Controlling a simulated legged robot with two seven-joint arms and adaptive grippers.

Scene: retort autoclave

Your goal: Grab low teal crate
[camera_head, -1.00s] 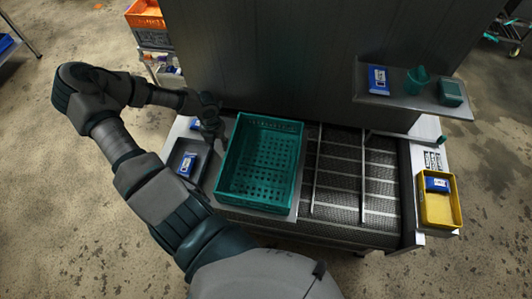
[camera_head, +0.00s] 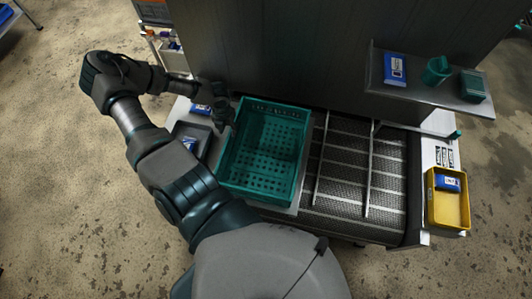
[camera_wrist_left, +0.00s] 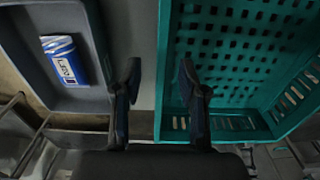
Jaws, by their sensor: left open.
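The low teal crate (camera_head: 264,150) is an empty, open-topped box with a perforated floor, sitting flat left of the mesh conveyor. It also fills the right of the left wrist view (camera_wrist_left: 240,58). My left gripper (camera_head: 221,112) is at the crate's far left corner. In the left wrist view its two fingers (camera_wrist_left: 160,80) are open and apart, one over the crate's inside and one over the grey surface outside, with the crate's side edge between them. Whether either finger touches the wall cannot be told. My right gripper is not in view.
A dark tray (camera_head: 190,131) with a blue pack (camera_wrist_left: 63,58) lies left of the crate. The conveyor (camera_head: 350,180) with metal rails is to the right, then a yellow bin (camera_head: 450,210). A shelf (camera_head: 430,97) and the machine wall (camera_head: 290,50) stand behind.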

